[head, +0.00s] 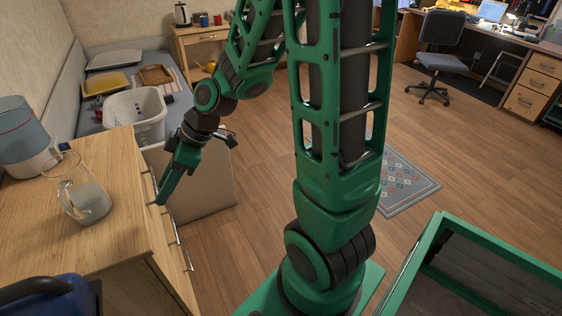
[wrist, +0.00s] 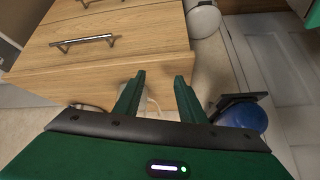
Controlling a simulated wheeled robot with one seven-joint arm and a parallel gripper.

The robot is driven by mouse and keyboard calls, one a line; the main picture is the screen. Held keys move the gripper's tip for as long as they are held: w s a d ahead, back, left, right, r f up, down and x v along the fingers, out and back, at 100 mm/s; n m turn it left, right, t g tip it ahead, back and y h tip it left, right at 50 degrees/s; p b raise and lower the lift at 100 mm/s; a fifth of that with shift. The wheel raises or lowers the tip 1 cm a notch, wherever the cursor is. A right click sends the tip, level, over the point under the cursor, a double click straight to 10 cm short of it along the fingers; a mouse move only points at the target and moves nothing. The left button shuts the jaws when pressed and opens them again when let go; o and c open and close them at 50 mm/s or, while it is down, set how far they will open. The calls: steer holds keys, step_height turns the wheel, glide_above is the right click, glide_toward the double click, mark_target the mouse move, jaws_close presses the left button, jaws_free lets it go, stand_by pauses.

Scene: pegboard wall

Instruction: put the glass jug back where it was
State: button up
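The glass jug (head: 88,202) stands upright on the wooden cabinet top (head: 115,165) at the left of the head view, its handle toward the left. It is clear, and I cannot tell whether anything is in it. My gripper (head: 165,192) hangs beside the cabinet's drawer front, to the right of the jug and apart from it. In the wrist view my gripper (wrist: 160,77) has its two fingers apart with nothing held between them. I cannot make out the jug in the wrist view.
A blue-and-white appliance (head: 25,140) with a cord stands behind the jug. Drawer handles (wrist: 83,42) stick out from the cabinet front near my gripper. A white basket (head: 137,112) lies beyond the cabinet. The middle floor is open.

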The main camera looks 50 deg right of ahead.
steer(key=s+d+r+m+g+h, duration=0.1)
steer(key=s+d+r+m+h, duration=0.2)
steer(key=s+d+m, duration=0.5)
steer(key=s+d+r+m+g+h, duration=0.2)
steer(key=s+d+m, duration=0.7)
steer(key=s+d, duration=0.5)
steer(key=shift+r+g+h, duration=0.3)
steer(key=shift+r+h, duration=0.2)
steer(key=shift+h, duration=0.2)
steer(key=shift+s, duration=0.1)
steer(key=shift+w+f, duration=0.25)
steer(key=shift+w, duration=0.6)
